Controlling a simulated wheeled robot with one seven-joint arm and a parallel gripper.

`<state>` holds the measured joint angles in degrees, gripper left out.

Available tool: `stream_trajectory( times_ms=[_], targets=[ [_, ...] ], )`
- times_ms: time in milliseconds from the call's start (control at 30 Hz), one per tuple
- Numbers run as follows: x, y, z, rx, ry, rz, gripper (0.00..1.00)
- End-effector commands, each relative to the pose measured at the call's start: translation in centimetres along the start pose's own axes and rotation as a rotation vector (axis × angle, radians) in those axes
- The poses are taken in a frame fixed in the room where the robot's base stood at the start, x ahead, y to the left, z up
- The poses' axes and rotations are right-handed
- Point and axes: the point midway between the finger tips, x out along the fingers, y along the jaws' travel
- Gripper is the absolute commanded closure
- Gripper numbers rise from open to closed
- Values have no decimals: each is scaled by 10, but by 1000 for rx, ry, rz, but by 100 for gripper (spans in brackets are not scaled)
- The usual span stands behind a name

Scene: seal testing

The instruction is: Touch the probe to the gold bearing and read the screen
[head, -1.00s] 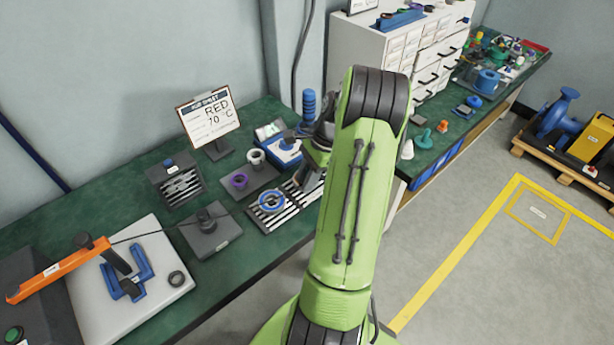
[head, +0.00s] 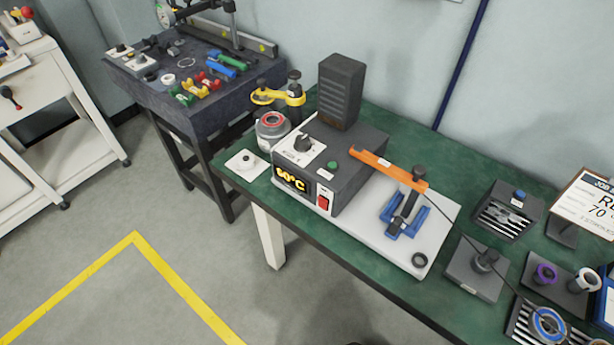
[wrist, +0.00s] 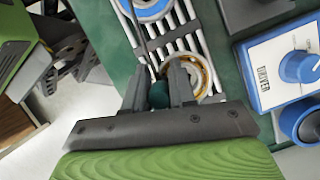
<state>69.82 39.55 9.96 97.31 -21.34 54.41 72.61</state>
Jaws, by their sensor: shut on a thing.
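In the wrist view my gripper (wrist: 158,92) is shut on the dark teal probe handle (wrist: 158,97), and a thin dark line runs up from it. The gold bearing (wrist: 204,72) lies on the slatted rack (wrist: 182,42), just beyond my right finger, which covers part of it. The probe's tip is hidden, so I cannot tell if it touches the bearing. In the head view the screen (head: 291,179) on the dark grey heater box (head: 350,152) shows orange digits, apparently 60°C, though the first digit is unclear. My gripper is outside the head view.
A blue-ringed bearing (head: 548,323) lies on the rack's other end. An orange arm (head: 388,168) crosses above a white plate with a blue yoke (head: 405,222). A sign (head: 592,203) reads partly RED 70. A blue-knobbed box (wrist: 285,68) stands right of the rack.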

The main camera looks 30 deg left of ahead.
Motion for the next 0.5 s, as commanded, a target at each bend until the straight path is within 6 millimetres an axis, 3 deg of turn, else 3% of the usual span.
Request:
stream_trajectory(
  times_ms=[400,433,500],
  targets=[
    [0,0,0,0,0,0,100],
    [0,0,0,0,0,0,73],
    [0,0,0,0,0,0,63]
  ],
)
